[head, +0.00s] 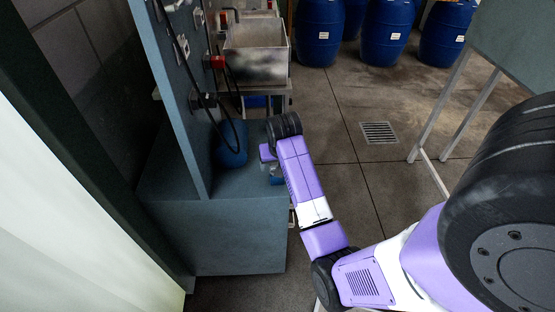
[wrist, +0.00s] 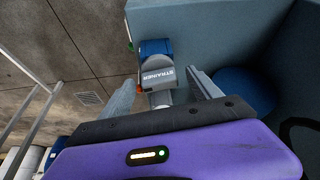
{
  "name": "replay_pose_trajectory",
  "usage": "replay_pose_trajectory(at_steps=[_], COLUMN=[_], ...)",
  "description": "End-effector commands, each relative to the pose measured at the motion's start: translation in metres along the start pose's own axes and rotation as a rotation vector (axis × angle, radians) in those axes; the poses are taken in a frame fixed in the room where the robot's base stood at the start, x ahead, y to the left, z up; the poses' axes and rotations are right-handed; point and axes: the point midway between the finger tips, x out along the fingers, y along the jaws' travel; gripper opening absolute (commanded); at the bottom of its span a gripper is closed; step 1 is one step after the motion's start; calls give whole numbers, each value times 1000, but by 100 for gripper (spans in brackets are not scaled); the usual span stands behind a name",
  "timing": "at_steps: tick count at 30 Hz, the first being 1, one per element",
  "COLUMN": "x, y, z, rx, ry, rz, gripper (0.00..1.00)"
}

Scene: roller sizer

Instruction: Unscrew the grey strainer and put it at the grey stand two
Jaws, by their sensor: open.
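My gripper (wrist: 162,82) is open, with one finger on each side of the strainer's grey part. Gaps show between the fingers and it, and I cannot tell if either touches. In the head view my arm hides most of the gripper, and a small blue and grey part shows beside it. I cannot make out grey stand two in either view.
A blue-grey cabinet (head: 215,235) with an upright panel (head: 172,75) stands left of my arm. A blue round vessel (head: 232,150) sits on it, with black cables above. A metal basin (head: 256,62) and blue drums (head: 319,30) are behind. The floor around the drain (head: 379,132) is clear.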

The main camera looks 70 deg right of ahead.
Motion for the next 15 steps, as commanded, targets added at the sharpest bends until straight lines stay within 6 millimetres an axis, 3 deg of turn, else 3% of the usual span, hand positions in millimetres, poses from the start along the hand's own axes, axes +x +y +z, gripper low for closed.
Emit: replay_pose_trajectory(at_steps=[11,15], x=[6,6], y=[0,0], z=[0,0], rx=[0,0], ry=[1,1], rz=[-1,-1], gripper=[72,45])
